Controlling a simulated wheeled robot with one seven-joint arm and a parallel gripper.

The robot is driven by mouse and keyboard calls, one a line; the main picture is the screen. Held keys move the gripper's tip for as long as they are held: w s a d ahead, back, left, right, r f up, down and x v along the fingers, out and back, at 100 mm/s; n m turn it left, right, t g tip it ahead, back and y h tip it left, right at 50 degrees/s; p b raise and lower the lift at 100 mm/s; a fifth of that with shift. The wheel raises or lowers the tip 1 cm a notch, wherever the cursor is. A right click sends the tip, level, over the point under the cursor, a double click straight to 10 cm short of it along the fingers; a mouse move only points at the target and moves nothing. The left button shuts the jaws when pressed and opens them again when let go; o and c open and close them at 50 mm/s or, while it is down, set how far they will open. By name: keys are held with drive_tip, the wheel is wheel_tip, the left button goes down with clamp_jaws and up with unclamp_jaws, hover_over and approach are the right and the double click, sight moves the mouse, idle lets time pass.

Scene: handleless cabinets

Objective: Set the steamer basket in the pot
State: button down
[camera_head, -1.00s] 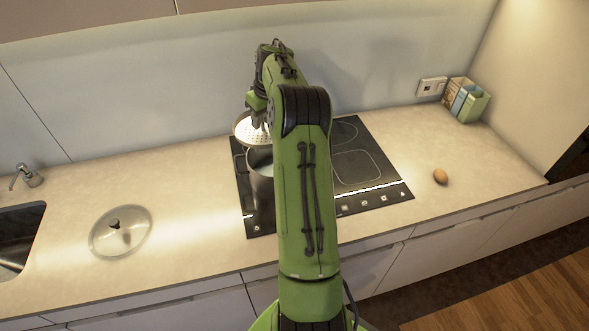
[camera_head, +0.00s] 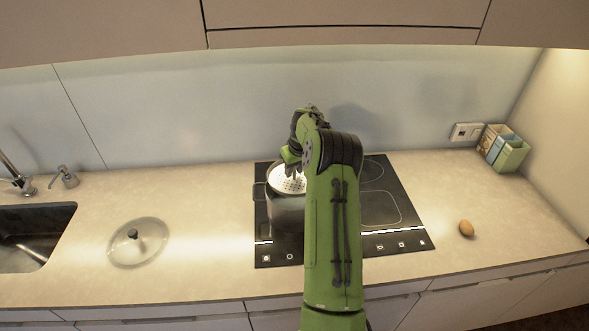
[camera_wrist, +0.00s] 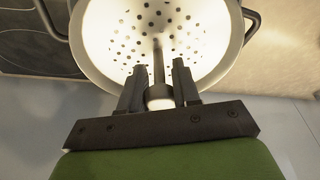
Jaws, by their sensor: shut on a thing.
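The steamer basket (camera_head: 287,181) is a pale, perforated round dish with a central post. In the head view it sits at the mouth of the dark grey pot (camera_head: 287,214), which stands on the left part of the hob. In the wrist view the basket (camera_wrist: 118,32) fills the upper middle, with pot handles showing at both sides. My gripper (camera_wrist: 158,80) is shut on the basket's central post. In the head view my gripper (camera_head: 291,169) is just above the basket, partly hidden by my arm. I cannot tell whether the basket rests on the pot.
The black hob (camera_head: 384,207) lies under the pot. A glass lid (camera_head: 138,243) lies on the counter to the left, near the sink (camera_head: 32,235). An egg (camera_head: 466,228) and a box of packets (camera_head: 502,148) are at the right. The counter between lid and hob is clear.

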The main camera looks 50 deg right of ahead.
drive_tip(key=shift+f+b, duration=0.5)
drive_tip(key=shift+f, duration=0.1)
drive_tip(key=c, duration=0.8)
unclamp_jaws()
drive_tip(key=shift+r, duration=0.2)
